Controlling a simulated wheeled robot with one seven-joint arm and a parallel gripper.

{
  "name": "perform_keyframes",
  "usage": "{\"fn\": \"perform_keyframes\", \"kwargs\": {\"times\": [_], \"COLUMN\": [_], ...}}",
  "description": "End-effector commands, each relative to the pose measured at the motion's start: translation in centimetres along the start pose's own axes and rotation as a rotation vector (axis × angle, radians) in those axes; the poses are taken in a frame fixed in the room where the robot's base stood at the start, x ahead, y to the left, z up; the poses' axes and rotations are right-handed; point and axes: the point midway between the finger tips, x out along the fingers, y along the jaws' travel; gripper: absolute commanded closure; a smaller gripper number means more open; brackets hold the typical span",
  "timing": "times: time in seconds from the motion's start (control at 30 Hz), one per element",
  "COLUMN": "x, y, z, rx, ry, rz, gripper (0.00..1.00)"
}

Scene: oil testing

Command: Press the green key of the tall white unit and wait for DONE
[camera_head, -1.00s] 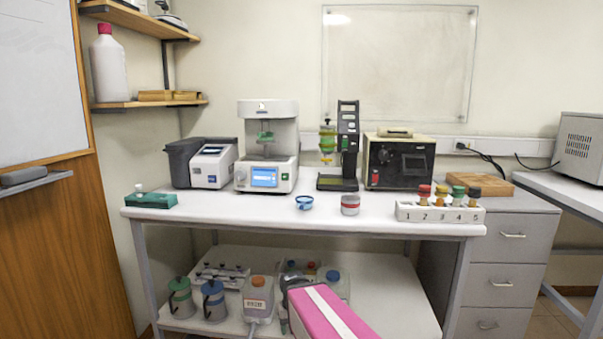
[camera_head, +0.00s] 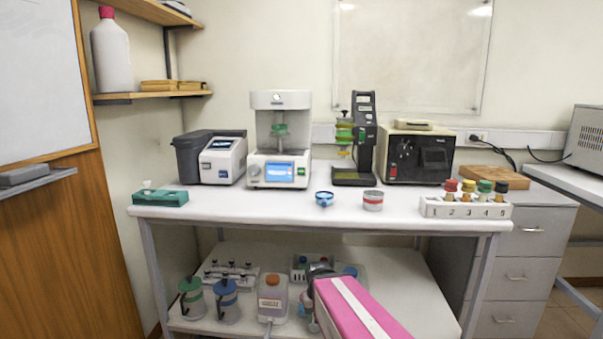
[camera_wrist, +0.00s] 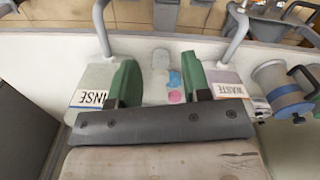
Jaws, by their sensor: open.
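The tall white unit (camera_head: 280,101) stands on the bench, left of centre in the head view. It has a lit blue screen (camera_head: 280,172) low on its front, with writing too small to read. A small green key (camera_head: 301,171) is right of the screen. A green part sits inside the unit's open middle. My gripper (camera_wrist: 160,82) shows in the wrist view with its two green fingers apart and nothing between them. It is low, over the lower shelf, well below and away from the unit.
In the wrist view, containers labelled RINSE (camera_wrist: 88,98) and WASTE (camera_wrist: 223,90) are near my fingers. A blue cup (camera_head: 325,199) and red-banded tin (camera_head: 373,200) stand on the bench front. A numbered rack (camera_head: 465,209) is at right. The bench before the unit is mostly clear.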

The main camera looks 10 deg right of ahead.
Motion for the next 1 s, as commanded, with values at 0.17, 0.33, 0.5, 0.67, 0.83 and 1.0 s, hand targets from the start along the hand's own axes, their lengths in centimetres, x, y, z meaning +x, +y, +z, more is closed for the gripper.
{"fn": "perform_keyframes", "kwargs": {"times": [0.17,0.33,0.5,0.67,0.83,1.0], "x": [0.00,0.00,0.00,0.00,0.00,0.00], "y": [0.00,0.00,0.00,0.00,0.00,0.00], "z": [0.00,-0.01,0.00,0.00,-0.01,0.00], "rx": [0.000,0.000,0.000,0.000,0.000,0.000], "ry": [0.000,0.000,0.000,0.000,0.000,0.000], "rz": [0.000,0.000,0.000,0.000,0.000,0.000], "gripper": [1.00,1.00,1.00,1.00,1.00,1.00]}}
